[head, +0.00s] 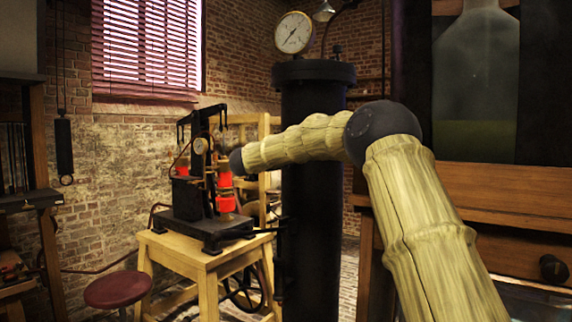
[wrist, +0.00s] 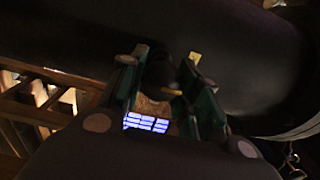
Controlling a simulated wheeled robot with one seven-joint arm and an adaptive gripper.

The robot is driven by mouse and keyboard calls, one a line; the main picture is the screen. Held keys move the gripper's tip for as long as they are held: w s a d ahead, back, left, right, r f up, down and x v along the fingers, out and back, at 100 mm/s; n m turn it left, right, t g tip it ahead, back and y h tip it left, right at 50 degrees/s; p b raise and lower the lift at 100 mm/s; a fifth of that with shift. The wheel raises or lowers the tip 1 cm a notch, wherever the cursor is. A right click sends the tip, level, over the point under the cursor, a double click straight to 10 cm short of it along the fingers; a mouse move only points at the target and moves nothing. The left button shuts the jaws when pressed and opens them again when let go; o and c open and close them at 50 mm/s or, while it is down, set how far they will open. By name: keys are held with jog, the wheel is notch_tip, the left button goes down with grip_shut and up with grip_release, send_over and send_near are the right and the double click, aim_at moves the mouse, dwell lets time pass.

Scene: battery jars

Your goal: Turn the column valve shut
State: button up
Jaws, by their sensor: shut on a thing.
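The column (head: 312,130) is a tall black cylinder with a flanged top, right of centre in the head view. In the wrist view its dark curved surface (wrist: 250,60) fills much of the background. My gripper (wrist: 166,72) has its dark green fingers on either side of a dark rounded piece (wrist: 158,74), which looks like the valve handle, and is shut on it. The handle's full shape and angle are hidden by the fingers and shadow. In the head view I cannot make out the gripper clearly; my arm reaches across the column to its left side.
A round gauge (head: 294,33) tops the column. Left of it, a wooden table (head: 208,260) bears a black apparatus (head: 188,200) with red parts. A dark red stool (head: 118,289) stands in front. A wooden cabinet (head: 490,190) with a large glass jar (head: 476,80) is at right.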

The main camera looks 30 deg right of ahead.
jog(key=shift+f, duration=0.15)
dwell(0.4)
jog(key=o, duration=1)
jog(key=shift+a, duration=0.1)
jog(key=v, duration=1.1)
jog(key=shift+s+a, duration=0.2)
jog(key=shift+a, duration=0.05)
